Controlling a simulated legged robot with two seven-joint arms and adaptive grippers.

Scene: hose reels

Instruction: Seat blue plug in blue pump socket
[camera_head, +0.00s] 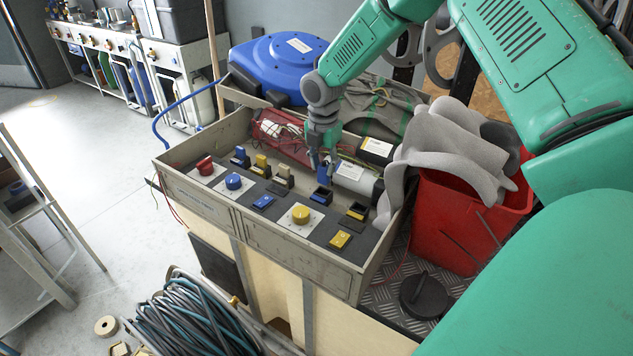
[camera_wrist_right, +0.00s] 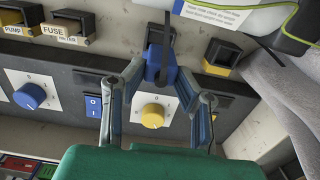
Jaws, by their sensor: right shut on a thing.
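My right gripper (camera_head: 323,163) points down over the back row of the control panel. In the right wrist view its two fingers (camera_wrist_right: 160,80) are shut on a blue plug (camera_wrist_right: 161,68), which has a dark upper part. In the head view an open black socket with a blue rim (camera_head: 321,195) lies just below and in front of the fingertips. The plug looks apart from it there, but small size makes this uncertain. In the right wrist view the plug and fingers hide what lies behind them. My left gripper is in neither view.
The panel carries red (camera_head: 205,166), blue (camera_head: 233,181) and yellow knobs (camera_head: 301,214). A yellow-rimmed socket (camera_head: 357,211) is to the right, and a beige plug (camera_head: 284,176) to the left. A red bucket (camera_head: 465,225) stands right.

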